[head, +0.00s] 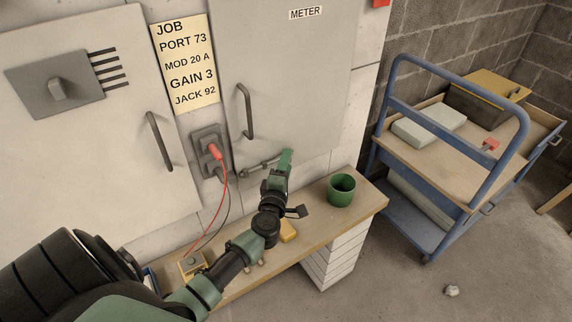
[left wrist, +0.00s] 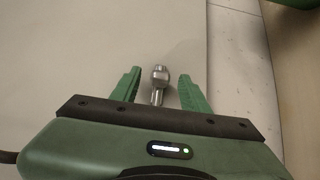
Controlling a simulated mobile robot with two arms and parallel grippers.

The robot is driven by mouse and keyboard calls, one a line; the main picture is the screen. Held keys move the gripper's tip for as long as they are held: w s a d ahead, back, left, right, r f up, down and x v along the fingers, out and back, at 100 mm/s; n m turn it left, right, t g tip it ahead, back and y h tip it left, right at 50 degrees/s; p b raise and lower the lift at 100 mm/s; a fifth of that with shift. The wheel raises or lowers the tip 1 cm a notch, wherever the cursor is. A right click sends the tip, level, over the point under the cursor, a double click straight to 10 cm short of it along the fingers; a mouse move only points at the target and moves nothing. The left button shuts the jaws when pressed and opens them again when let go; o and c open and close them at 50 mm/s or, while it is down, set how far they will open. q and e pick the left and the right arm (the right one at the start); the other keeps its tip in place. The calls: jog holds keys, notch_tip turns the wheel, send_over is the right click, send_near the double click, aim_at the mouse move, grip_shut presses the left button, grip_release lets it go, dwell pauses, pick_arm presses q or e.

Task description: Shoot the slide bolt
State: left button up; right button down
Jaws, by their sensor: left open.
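The slide bolt (head: 258,164) is a grey metal rod low on the METER cabinet door (head: 290,85), near its left edge. My left gripper (head: 287,157) is at the bolt's right end and covers part of it. In the left wrist view, the bolt's round metal knob (left wrist: 160,74) stands between the two green fingers of the left gripper (left wrist: 160,79). The fingers are open, with a gap on both sides of the knob. How far the bolt is slid cannot be seen. My right gripper is not in view.
A wooden shelf (head: 311,218) below the cabinets holds a green cup (head: 341,189) and a yellow item (head: 288,230). A socket (head: 209,151) with red and black leads is left of the bolt. A door handle (head: 244,111) sits above. A blue cart (head: 440,170) stands right.

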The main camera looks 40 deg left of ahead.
pick_arm(q)
grip_shut()
dwell(1.4)
